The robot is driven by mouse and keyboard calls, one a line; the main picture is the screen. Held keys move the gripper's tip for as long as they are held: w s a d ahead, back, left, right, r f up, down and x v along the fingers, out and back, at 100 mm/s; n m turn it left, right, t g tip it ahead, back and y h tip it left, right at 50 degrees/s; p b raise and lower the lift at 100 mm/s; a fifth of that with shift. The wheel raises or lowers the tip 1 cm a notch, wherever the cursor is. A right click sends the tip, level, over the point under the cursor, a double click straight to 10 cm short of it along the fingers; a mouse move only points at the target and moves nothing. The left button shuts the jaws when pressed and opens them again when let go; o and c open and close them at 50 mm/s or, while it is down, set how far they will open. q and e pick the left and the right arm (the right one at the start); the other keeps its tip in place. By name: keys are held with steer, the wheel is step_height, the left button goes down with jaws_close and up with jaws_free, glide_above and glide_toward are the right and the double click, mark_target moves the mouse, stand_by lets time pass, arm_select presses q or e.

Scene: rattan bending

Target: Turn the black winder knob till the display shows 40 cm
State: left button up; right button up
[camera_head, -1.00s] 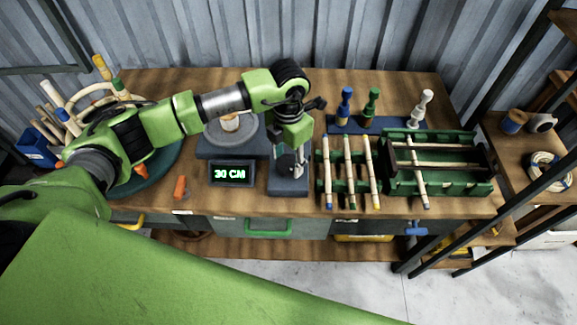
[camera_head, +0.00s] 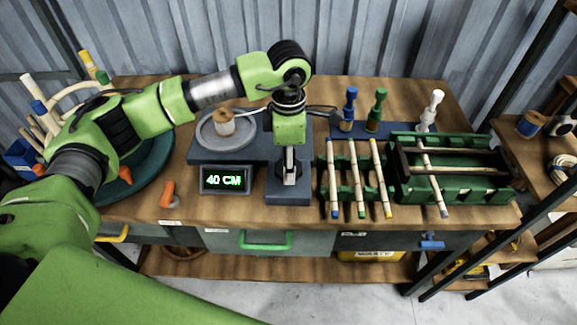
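The display (camera_head: 223,180) on the front of the winder reads 40 CM in green. The winder's dark grey base (camera_head: 288,196) stands on the workbench to the right of the display. My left gripper (camera_head: 289,178) points down over this base, and its fingers are at the spot where the knob would be. The black knob is hidden or too small to make out there. I cannot tell whether the fingers are shut on it. A spool (camera_head: 223,122) sits on the round grey plate behind the display. My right gripper is not in view.
Several rattan sticks with coloured ends lie on a green rack (camera_head: 350,193) right of the winder. A green crate-like frame (camera_head: 460,188) is further right. Blue, green and white pegs stand behind. An orange object (camera_head: 167,193) lies left of the display.

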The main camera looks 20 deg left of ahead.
arm_select(q)
steer(key=shift+r, duration=0.1)
stand_by(0.4)
steer(key=o, duration=1.1)
step_height(320, 180, up, 12)
steer(key=shift+f, duration=0.1)
